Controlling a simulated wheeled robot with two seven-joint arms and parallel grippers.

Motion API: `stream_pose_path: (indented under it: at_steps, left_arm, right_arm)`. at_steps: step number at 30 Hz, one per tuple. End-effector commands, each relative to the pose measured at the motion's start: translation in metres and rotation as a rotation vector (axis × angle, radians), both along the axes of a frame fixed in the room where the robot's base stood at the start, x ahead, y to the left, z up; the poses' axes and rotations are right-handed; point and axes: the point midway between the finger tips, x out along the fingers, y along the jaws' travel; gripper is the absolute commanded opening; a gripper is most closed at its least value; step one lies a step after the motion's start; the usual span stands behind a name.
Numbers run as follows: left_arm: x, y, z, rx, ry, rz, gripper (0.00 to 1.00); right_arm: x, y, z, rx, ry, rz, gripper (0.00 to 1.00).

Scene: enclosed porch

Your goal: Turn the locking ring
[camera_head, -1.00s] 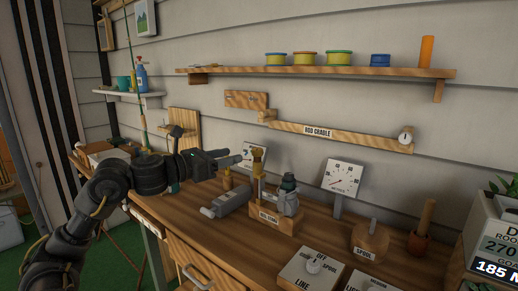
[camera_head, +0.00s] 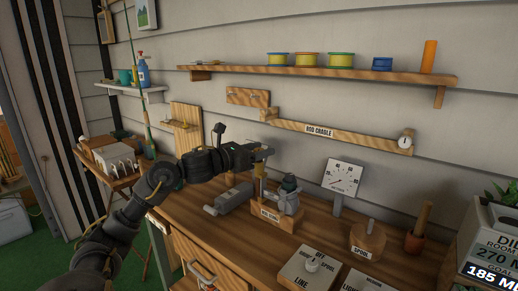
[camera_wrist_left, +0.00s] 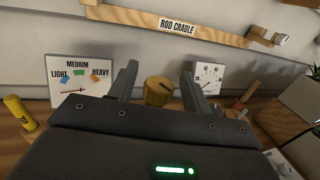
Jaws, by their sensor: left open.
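A brass-coloured cylinder with a dark slot in its top, which looks like the locking ring, shows in the left wrist view (camera_wrist_left: 158,91). It lies between the two fingers in that picture, with a visible gap to each. In the head view it is mostly hidden behind my left gripper (camera_head: 266,153), and a brass part (camera_head: 259,171) shows just below. It stands on a wooden block (camera_head: 277,218) with a label, beside a grey reel-like part (camera_head: 287,198). My left gripper is open, at or just above the brass cylinder; contact cannot be told. My right gripper is out of view.
A grey handled part (camera_head: 231,198) lies left of the block. A white dial (camera_head: 342,177) stands behind, right. A tension gauge marked light, medium, heavy (camera_wrist_left: 79,79) is near the gripper. The rod cradle rail (camera_head: 345,135) crosses the wall above. A spool block (camera_head: 368,241) stands right.

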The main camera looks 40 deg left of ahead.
Motion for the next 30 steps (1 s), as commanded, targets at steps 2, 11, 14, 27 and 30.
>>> stream_pose_path:
  at_steps: [2,11,14,27,30]
  left_arm:
    - [0.000,0.000,0.000,0.000,0.000,0.000,0.49]
    - [0.000,0.000,0.000,0.000,0.000,0.000,0.20]
    - [0.000,0.000,0.000,0.000,0.000,0.000,0.07]
    - [0.000,0.002,-0.001,0.001,-0.001,-0.097,0.05]
    - [0.000,0.003,-0.001,0.001,-0.001,-0.166,0.05]
  right_arm:
    - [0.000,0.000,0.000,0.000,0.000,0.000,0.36]
    - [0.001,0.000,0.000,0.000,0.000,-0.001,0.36]
    - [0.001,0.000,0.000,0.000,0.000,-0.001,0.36]
    - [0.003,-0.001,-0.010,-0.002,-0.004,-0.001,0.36]
    - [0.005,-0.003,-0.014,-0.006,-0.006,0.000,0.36]
